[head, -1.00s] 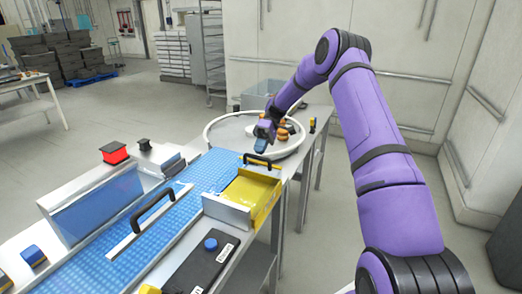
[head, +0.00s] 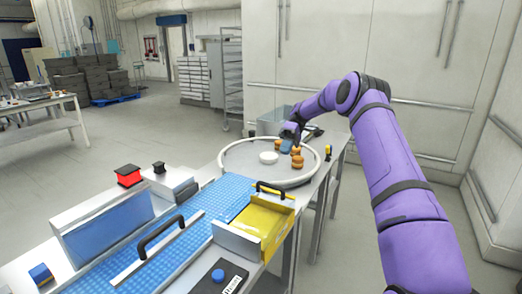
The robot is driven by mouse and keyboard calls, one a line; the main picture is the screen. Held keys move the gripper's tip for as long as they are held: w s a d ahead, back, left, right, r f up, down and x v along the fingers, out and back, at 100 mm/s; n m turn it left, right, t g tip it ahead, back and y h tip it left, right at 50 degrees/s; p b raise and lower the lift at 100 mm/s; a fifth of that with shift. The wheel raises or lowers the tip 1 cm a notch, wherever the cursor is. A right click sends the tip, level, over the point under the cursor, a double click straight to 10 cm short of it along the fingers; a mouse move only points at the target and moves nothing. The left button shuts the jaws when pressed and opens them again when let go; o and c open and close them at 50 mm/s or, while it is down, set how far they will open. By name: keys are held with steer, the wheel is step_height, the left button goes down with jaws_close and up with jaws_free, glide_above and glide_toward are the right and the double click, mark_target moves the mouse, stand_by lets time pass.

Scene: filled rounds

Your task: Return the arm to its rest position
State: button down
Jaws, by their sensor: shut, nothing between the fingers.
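My arm (head: 390,165) is purple with black joint rings. It rises at the right and bends at a raised elbow toward the round table. My gripper (head: 287,138) is small in the head view, above the far part of the round table. It is shut with nothing visible in it. Its fingertips are too small to make out clearly.
The round table (head: 228,168) holds several orange-brown rounds (head: 297,161) and a white round piece (head: 268,158). A blue conveyor belt (head: 215,205) leads to it, with a yellow box (head: 264,222) beside it. A grey bin (head: 272,124) stands behind. Open floor lies at the left.

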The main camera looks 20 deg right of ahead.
steer(key=shift+r, duration=0.1)
steer(key=s+a+r+m+t+h, duration=0.2)
steer(key=s+a+r+h, duration=0.1)
steer(key=s+a+r, duration=0.55)
steer(key=s+a+r+m+t+h, duration=0.25)
steer(key=s+a+r, duration=0.25)
steer(key=s+r, duration=0.65)
steer(key=s+a+m+t+h, duration=0.1)
steer(key=s+t, duration=0.6)
steer(key=s, duration=1.9)
steer(key=shift+s+a+m+h, duration=0.2)
steer(key=shift+s+m+h, duration=0.1)
steer(key=shift+m+h, duration=0.7)
